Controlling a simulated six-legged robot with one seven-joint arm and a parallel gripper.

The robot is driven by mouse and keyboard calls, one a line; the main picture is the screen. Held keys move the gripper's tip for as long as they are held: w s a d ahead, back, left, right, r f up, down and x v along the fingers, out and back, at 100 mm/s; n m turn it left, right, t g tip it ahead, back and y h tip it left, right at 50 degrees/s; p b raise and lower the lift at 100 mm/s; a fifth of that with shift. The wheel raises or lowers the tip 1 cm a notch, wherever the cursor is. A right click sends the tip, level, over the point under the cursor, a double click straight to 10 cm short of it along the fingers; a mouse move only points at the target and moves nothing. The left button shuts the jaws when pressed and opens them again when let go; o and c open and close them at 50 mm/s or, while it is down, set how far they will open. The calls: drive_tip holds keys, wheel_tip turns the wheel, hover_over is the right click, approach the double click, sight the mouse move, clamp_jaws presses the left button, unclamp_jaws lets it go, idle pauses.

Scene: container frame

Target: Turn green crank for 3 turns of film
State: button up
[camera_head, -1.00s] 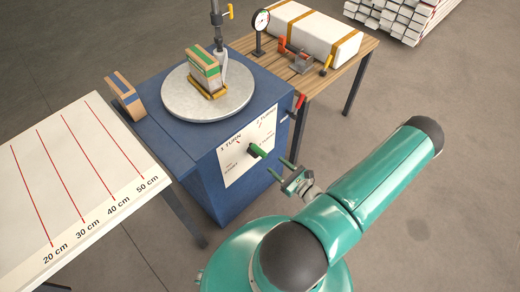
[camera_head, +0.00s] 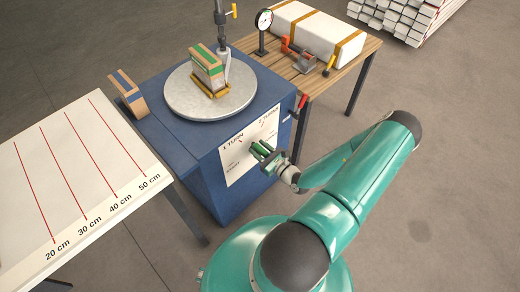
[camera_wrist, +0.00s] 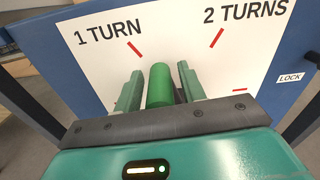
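The green crank (camera_head: 257,147) sticks out from the white dial panel (camera_head: 237,172) on the front of a blue machine. In the wrist view the crank's grip (camera_wrist: 160,85) stands between the two fingers of my gripper (camera_wrist: 160,92). The fingers are open, with a narrow gap visible on each side of the grip. In the head view my gripper (camera_head: 266,156) is at the crank and partly covers it. The panel shows "1 TURN" (camera_wrist: 104,31) and "2 TURNS" (camera_wrist: 247,11) with red marks; the lower labels are hidden or hard to read.
A round turntable (camera_head: 185,100) on the machine carries a box (camera_head: 207,66) with green bands. A red lever (camera_head: 300,102) is on the machine's right side, near a "LOCK" label (camera_wrist: 290,77). A measuring table (camera_head: 70,180) stands left, a wooden table (camera_head: 335,75) behind right.

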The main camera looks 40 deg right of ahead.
clamp_jaws()
drive_tip(key=shift+d, duration=0.15)
drive_tip(key=d+f+m, duration=0.4)
drive_tip(key=d+m, duration=0.6)
drive_tip(key=m, duration=0.3)
idle(0.5)
drive_tip(key=shift+f, duration=0.1)
drive_tip(key=shift+a, duration=0.1)
drive_tip(key=shift+o, duration=1.2)
unclamp_jaws()
drive_tip(key=shift+w, duration=0.1)
